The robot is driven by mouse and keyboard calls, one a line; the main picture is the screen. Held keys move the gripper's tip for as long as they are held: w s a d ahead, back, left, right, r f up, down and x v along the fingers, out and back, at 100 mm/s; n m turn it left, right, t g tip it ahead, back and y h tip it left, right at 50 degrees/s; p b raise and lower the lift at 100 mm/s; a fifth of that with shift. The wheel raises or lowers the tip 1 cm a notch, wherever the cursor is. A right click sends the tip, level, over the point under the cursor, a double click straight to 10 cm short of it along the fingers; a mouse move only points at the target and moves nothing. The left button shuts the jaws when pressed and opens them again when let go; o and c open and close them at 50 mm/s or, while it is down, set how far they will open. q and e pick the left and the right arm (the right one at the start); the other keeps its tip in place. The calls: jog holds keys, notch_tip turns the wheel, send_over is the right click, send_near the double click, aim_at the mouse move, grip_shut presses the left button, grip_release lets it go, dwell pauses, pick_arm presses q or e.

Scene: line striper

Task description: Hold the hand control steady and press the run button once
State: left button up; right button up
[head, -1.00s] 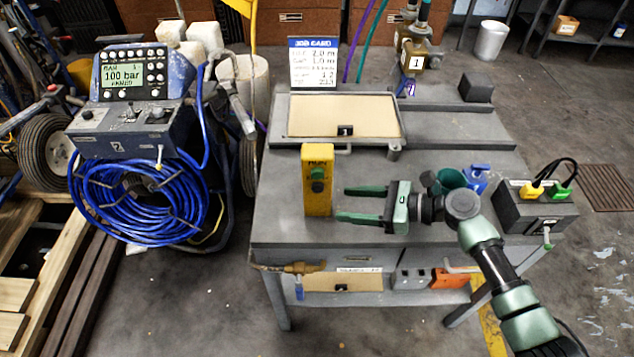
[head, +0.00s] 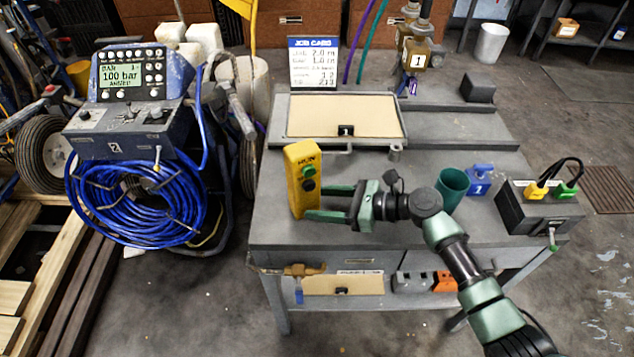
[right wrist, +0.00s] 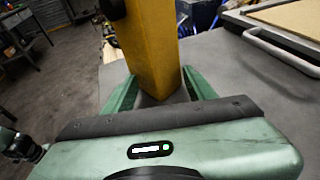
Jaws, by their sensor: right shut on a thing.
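The yellow hand control (head: 304,198) stands on the near left part of the bench top, leaning to the left. My right gripper (head: 325,202) is shut on the control from the right, one finger on the far side and one on the near side low down. In the right wrist view, the yellow body (right wrist: 152,50) rises between the green fingers, and its button face is not seen. My left gripper is not in view.
The line striper (head: 125,130) with its lit display and blue hose stands left of the bench. A green cup (head: 452,185), blue padlock-like piece (head: 480,180) and dark box (head: 535,210) sit right.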

grip_shut()
jog(key=c, duration=0.9)
grip_release()
jog(key=o, duration=1.6)
jog(key=shift+c, duration=0.2)
